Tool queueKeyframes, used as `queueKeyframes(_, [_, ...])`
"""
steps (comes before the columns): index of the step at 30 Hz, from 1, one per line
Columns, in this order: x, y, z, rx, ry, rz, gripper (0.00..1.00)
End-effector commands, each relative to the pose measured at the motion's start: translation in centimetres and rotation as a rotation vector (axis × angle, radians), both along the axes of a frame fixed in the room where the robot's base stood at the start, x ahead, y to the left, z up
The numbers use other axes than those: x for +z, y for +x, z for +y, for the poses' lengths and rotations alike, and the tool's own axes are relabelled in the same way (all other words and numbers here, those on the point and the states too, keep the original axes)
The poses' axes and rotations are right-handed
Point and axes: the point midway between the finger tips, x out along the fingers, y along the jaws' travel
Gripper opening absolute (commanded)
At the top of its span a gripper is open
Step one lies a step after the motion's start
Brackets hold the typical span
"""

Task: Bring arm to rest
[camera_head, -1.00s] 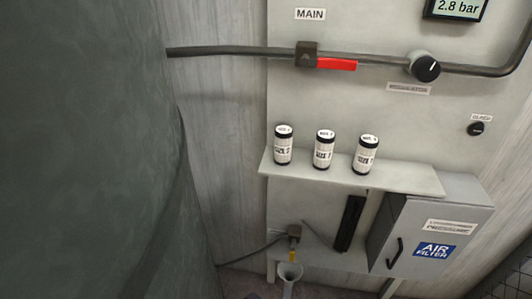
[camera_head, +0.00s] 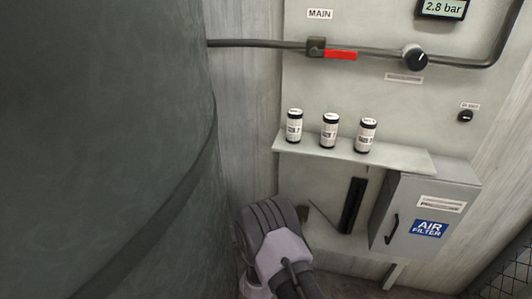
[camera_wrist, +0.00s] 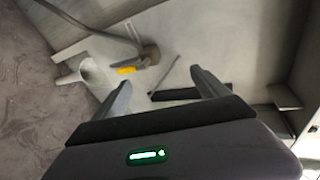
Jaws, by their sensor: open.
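My arm (camera_head: 272,240) shows at the bottom middle of the head view, in front of the lower part of the wall panel. My gripper (camera_wrist: 162,88) shows in the wrist view with its two fingers apart and nothing between them. Beyond the fingers are a yellow-handled valve (camera_wrist: 127,69) and a pale funnel (camera_wrist: 88,75). Both are apart from the fingers. In the head view my arm hides the funnel and most of the valve.
A shelf (camera_head: 405,158) holds three canisters (camera_head: 330,130). Below it is the grey air filter box (camera_head: 410,250). Above are the red main valve handle (camera_head: 341,55), a black knob (camera_head: 415,58) and a 2.8 bar display (camera_head: 443,8). A large dark tank (camera_head: 90,130) fills the left.

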Motion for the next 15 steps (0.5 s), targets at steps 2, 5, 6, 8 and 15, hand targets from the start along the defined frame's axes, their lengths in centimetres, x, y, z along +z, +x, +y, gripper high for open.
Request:
queueKeyframes(2, [5.8,2.3,0.5,0.046,0.029,0.067,0.85])
queueKeyframes(5, [14.4,3.2,1.2,0.194,0.026,0.196,0.85])
queueKeyframes(6, [18.0,2.5,1.3,0.275,0.006,0.248,0.85])
queueKeyframes(8, [23.1,0.5,1.5,0.410,-0.044,0.315,0.85])
queueKeyframes(15, [36.1,-17.7,-0.4,0.959,-0.441,0.540,0.85])
